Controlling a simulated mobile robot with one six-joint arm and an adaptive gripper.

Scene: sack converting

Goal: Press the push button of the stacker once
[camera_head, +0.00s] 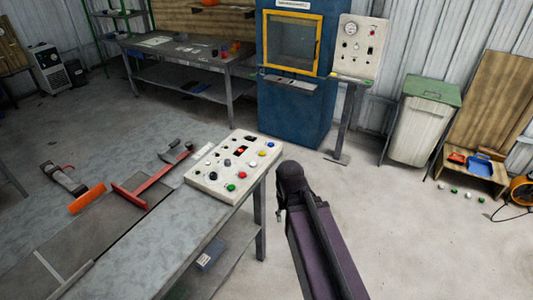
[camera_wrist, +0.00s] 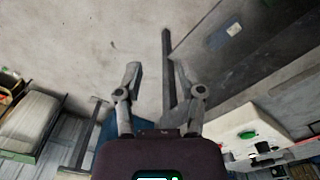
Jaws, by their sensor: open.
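A pale control box (camera_head: 222,187) with several coloured buttons, knobs and a small red-lit display lies on the near metal bench. It shows green, red, yellow, blue and white buttons; I cannot read labels that tell which one is the stacker's push button. My gripper (camera_wrist: 157,78) is open and empty in the wrist view, its two fingers spread apart above the floor. In the head view, my arm stands to the right of the box, apart from it, and the fingers are mostly hidden. The box (camera_wrist: 238,120) also shows at the right of the wrist view, with a green button (camera_wrist: 247,134).
Behind stands a blue machine (camera_head: 291,112) with a yellow-framed window and a separate panel (camera_head: 359,48) on a post. A green-lidded bin (camera_head: 420,122) is at right.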

